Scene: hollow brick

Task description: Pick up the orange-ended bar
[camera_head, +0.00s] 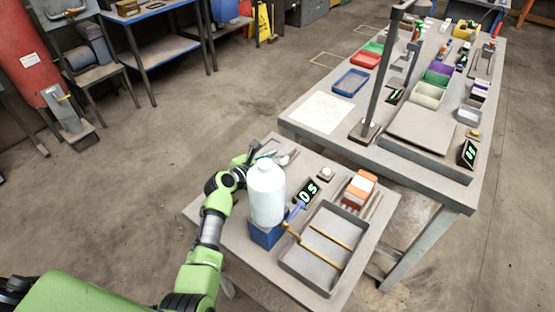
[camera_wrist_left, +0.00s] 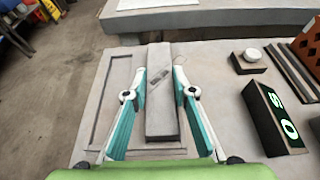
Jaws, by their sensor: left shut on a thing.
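My left gripper (camera_wrist_left: 162,85) has its two teal fingers on either side of a long grey bar (camera_wrist_left: 162,120) and is shut on it. The bar lies lengthwise between the fingers, over a shallow outlined recess (camera_wrist_left: 100,110) in the grey tabletop. No orange shows on the part of the bar in view. In the head view my left gripper (camera_head: 280,157) is at the far left part of the small table, behind the white bottle, and the bar there is too small and covered to make out. My right gripper is not in view.
A white bottle (camera_head: 266,195) stands on a blue box (camera_head: 266,235) close to my left arm. A timer (camera_head: 306,193), a round button (camera_head: 326,173), an orange hollow brick (camera_head: 357,190) and a grey tray (camera_head: 298,262) with yellow-orange strips share the table. A larger table (camera_head: 305,130) stands behind.

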